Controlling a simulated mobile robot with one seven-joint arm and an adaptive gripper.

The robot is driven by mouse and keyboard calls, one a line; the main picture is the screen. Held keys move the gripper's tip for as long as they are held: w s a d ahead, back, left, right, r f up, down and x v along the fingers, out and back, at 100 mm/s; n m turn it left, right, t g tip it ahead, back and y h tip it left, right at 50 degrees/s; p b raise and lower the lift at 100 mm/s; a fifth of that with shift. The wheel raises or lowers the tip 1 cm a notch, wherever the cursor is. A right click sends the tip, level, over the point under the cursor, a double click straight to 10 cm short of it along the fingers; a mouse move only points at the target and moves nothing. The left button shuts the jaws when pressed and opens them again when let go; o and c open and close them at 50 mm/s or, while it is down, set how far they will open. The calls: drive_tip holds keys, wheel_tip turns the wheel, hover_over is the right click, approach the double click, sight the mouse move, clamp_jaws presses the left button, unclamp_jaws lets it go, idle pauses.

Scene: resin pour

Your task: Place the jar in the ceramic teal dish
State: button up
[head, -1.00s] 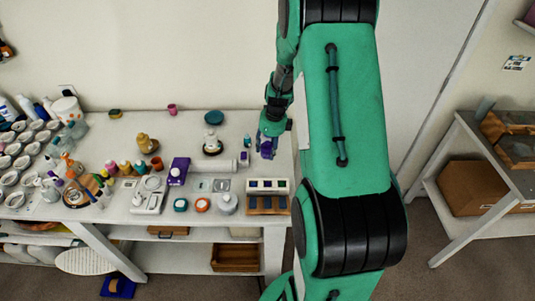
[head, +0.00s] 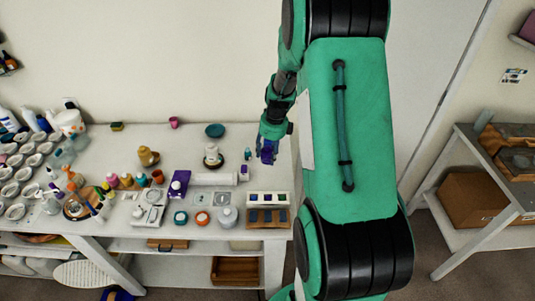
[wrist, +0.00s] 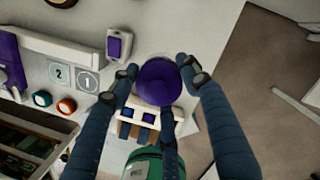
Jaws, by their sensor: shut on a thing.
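A purple round-topped jar (wrist: 158,82) is held between the fingers of my gripper (wrist: 160,78) in the wrist view. In the head view the jar (head: 268,153) shows as a small purple shape at the tip of my gripper (head: 267,146), over the right end of the table. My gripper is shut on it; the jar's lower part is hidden. The ceramic teal dish (head: 214,130) lies at the back of the table, left of my gripper and apart from it. I do not see the dish in the wrist view.
A sample tray (head: 268,199) stands at the front right of the table. A figure on a dark round base (head: 213,162) stands before the dish, with a white roll (head: 214,179) in front. A pink cup (head: 173,122) is left of the dish. Bare table surrounds the dish.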

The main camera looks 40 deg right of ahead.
drive_tip(key=shift+w, duration=0.1)
drive_tip(key=w+r+p, duration=0.1)
drive_tip(key=w+r, duration=0.1)
drive_tip(key=w, duration=1.5)
drive_tip(key=w+d+r+n+p, duration=0.1)
drive_tip(key=w+r, duration=0.1)
drive_tip(key=w, duration=1.6)
drive_tip(key=shift+d+r+n+p, duration=0.25)
drive_tip(key=shift+r+n+p, duration=0.05)
drive_tip(key=shift+r+p, duration=0.05)
drive_tip(key=shift+w, duration=0.1)
drive_tip(key=shift+f+b, duration=0.3)
drive_tip(key=shift+f, duration=2.9)
drive_tip(key=shift+f, duration=1.85)
drive_tip(key=shift+f, duration=0.55)
